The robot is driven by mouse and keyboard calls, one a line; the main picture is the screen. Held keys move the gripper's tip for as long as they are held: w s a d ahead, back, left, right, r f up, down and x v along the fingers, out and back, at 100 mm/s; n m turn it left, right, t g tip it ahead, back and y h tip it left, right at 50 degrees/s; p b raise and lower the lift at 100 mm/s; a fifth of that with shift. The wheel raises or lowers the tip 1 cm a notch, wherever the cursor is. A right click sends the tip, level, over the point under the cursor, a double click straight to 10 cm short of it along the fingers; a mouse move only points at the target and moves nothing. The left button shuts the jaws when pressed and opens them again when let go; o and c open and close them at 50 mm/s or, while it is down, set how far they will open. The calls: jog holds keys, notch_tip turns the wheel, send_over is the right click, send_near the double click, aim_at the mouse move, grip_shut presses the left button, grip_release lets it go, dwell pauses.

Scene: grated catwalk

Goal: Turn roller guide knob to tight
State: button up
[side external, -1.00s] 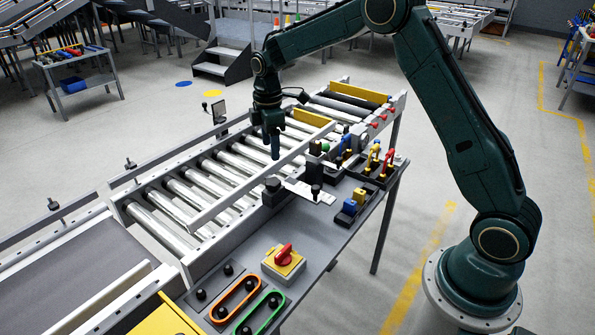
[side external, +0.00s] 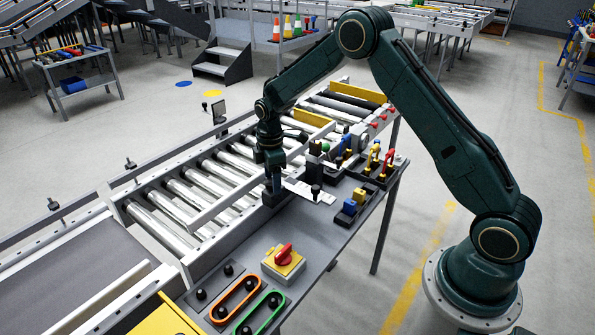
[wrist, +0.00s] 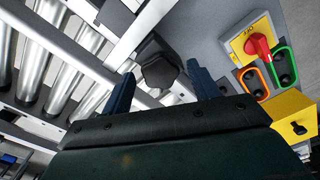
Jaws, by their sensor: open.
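The roller guide knob (wrist: 160,74) is a dark, faceted knob beside the conveyor's guide rail. In the wrist view it lies ahead of and between the two blue fingers of my gripper (wrist: 163,85), which are open and apart, with nothing held. In the side external view my gripper (side external: 273,184) points down at the black knob block (side external: 270,199) on the table's edge by the rollers. The fingers hide most of the knob there. I cannot tell whether the fingers touch it.
The roller conveyor (side external: 190,190) runs along the left of the grey table. A yellow box with a red rotary switch (side external: 284,258) and orange and green belt loops (side external: 236,298) are nearer the camera. Clamps and coloured parts (side external: 370,165) crowd the far right.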

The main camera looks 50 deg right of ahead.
jog(key=c, duration=1)
jog(key=shift+m, duration=0.5)
jog(key=m, duration=0.3)
jog(key=shift+m, duration=0.3)
jog(key=m, duration=0.4)
jog(key=shift+m, duration=0.3)
jog(key=m, duration=0.4)
jog(key=shift+m, duration=2.2)
